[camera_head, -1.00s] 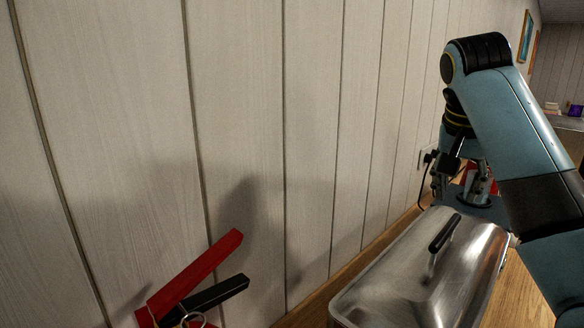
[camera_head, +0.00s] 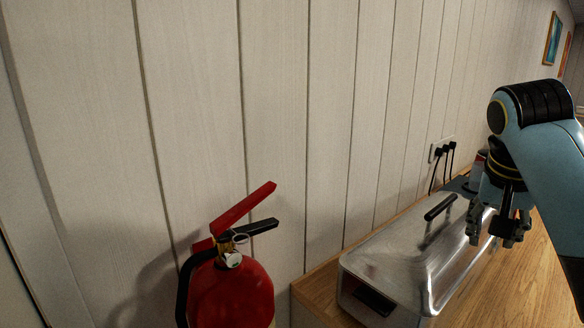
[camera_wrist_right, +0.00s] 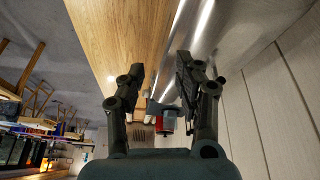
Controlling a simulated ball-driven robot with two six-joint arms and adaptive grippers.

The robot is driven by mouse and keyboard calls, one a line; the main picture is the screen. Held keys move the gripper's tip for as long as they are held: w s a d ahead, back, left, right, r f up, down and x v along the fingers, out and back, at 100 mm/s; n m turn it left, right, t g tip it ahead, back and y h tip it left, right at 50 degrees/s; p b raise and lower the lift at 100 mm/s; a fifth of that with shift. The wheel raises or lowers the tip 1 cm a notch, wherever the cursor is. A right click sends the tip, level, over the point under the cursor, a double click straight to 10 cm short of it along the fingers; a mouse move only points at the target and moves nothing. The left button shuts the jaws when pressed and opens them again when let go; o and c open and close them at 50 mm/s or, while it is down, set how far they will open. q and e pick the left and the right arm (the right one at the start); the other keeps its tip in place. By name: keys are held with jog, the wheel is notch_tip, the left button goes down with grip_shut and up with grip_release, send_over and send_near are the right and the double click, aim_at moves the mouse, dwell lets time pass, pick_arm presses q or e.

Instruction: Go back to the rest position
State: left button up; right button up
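My right gripper (camera_head: 491,232) hangs pointing down beside the right side of a shiny metal box with a lid and black handle (camera_head: 410,262). In the right wrist view the gripper (camera_wrist_right: 160,80) has its two dark fingers spread apart, with nothing between them. The metal box (camera_wrist_right: 207,35) shows there at the top, partly behind a finger. In the head view the gripper covers part of the lid's far end. My left gripper is in neither current view.
The box stands on a wooden counter (camera_head: 318,292) along a panelled wall (camera_head: 290,100). A red fire extinguisher (camera_head: 232,298) is left of the counter. Plugs and cables hang from a wall socket (camera_head: 441,150). A small red object (camera_wrist_right: 165,123) shows low in the wrist view.

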jog(key=s+a+f+n+y, duration=0.1)
jog(key=s+a+f+n, duration=0.2)
jog(key=s, duration=0.7)
jog(key=s+f+n, duration=0.3)
jog(key=s+f, duration=0.1)
jog(key=s, duration=0.5)
jog(key=s+a+f+n+y, duration=0.15)
jog(key=s+f, duration=0.25)
jog(key=s, duration=0.6)
notch_tip(320, 180, down, 41)
jog(key=s+d+g+b, duration=0.1)
jog(key=s+d+b, duration=0.1)
jog(key=b, duration=1.1)
pick_arm(q)
notch_tip(320, 180, down, 23)
jog(key=s+b, duration=0.2)
jog(key=b, duration=0.7)
jog(key=shift+s+r+g, duration=0.2)
jog(key=shift+s+g, duration=0.1)
pick_arm(e)
jog(key=s+f, duration=0.9)
jog(key=f, duration=0.2)
jog(key=s+d+f+g, duration=0.1)
jog(key=s+f, duration=0.8)
jog(key=f, duration=0.3)
jog(key=shift+f, duration=0.3)
jog(key=shift+s, duration=0.1)
